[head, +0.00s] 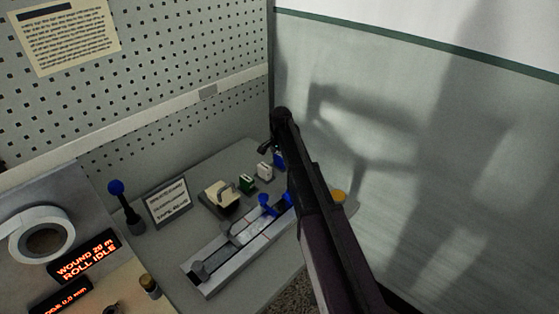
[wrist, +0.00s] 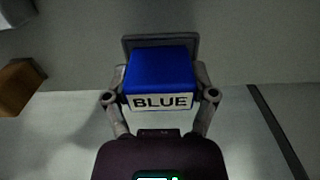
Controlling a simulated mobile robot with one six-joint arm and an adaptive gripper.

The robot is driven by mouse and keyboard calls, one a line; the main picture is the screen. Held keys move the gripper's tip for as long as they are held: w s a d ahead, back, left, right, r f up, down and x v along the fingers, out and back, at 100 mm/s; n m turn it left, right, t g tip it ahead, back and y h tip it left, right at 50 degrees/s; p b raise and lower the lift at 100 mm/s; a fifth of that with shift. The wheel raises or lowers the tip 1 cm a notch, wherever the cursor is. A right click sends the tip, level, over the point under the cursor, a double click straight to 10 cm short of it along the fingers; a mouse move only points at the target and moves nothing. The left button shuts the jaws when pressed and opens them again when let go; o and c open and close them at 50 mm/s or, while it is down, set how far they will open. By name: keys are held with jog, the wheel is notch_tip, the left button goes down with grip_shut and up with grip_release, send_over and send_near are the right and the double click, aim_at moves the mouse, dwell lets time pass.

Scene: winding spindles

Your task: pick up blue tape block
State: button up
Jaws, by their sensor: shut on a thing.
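The blue tape block (wrist: 160,68) sits between the two fingers of my gripper (wrist: 160,92) in the wrist view. It bears a white label reading "BLUE". My gripper is shut on the block, with a finger at each side. In the head view a part of the blue block (head: 279,159) shows beside my arm, at the back of the grey bench. My arm hides most of my gripper there. I cannot tell whether the block touches the bench.
A white block (head: 264,171) and a green block (head: 246,183) stand left of the blue one. A cream dispenser (head: 221,194) and a metal rail (head: 240,249) with blue knobs lie nearer. A wall (head: 420,150) rises close on the right.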

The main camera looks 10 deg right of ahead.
aim_at(280, 155)
jog(key=shift+r+p, duration=4.7)
jog(key=shift+r, duration=0.15)
